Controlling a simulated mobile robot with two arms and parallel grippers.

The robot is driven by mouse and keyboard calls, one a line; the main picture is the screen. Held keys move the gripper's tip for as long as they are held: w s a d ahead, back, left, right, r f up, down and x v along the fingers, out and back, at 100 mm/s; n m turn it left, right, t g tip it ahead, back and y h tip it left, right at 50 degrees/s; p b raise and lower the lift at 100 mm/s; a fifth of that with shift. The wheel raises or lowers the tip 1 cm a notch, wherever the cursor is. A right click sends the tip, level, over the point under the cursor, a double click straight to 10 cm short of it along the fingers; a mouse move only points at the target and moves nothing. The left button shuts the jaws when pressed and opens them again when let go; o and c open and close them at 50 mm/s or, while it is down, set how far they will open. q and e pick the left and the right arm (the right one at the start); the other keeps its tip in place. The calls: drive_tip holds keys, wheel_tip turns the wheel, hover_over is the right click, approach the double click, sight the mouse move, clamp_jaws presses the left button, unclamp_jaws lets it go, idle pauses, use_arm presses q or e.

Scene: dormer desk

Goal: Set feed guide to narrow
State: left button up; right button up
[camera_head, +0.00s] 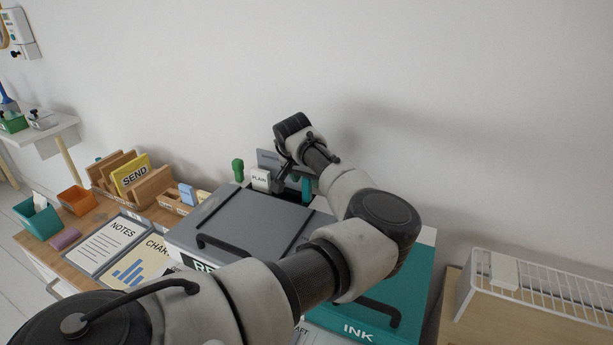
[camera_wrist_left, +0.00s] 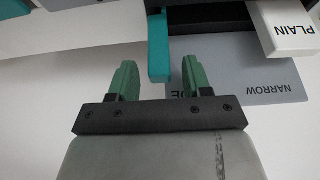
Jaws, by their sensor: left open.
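The feed guide is a teal upright bar (camera_head: 306,188) at the back of the printer. In the left wrist view the teal bar (camera_wrist_left: 158,45) hangs in from the top, beside the word NARROW on a grey-blue plate (camera_wrist_left: 235,82); a second word, partly hidden, ends in DE. My left gripper (camera_wrist_left: 157,72) is open, with its two green fingers apart. The bar's end lies between the fingers in the picture; I cannot tell whether they touch it. In the head view my left gripper (camera_head: 288,165) is behind the printer, partly hidden. My right gripper is not in view.
A white PLAIN block (camera_head: 260,180) and a green knob (camera_head: 238,169) stand beside the guide. The grey printer lid (camera_head: 245,225) and teal INK cover (camera_head: 415,290) are in front. A wooden SEND rack (camera_head: 150,190) is left, a white wire rack (camera_head: 540,290) right. The wall is close behind.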

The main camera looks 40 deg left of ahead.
use_arm(q)
clamp_jaws()
drive_tip(key=shift+s+a+r, duration=0.1)
drive_tip(key=shift+a, duration=0.15)
drive_tip(key=s+a+p, duration=0.2)
drive_tip(key=a, duration=0.4)
drive_tip(key=shift+p, duration=0.3)
drive_tip(key=shift+c, duration=0.4)
unclamp_jaws()
drive_tip(key=shift+o, duration=0.4)
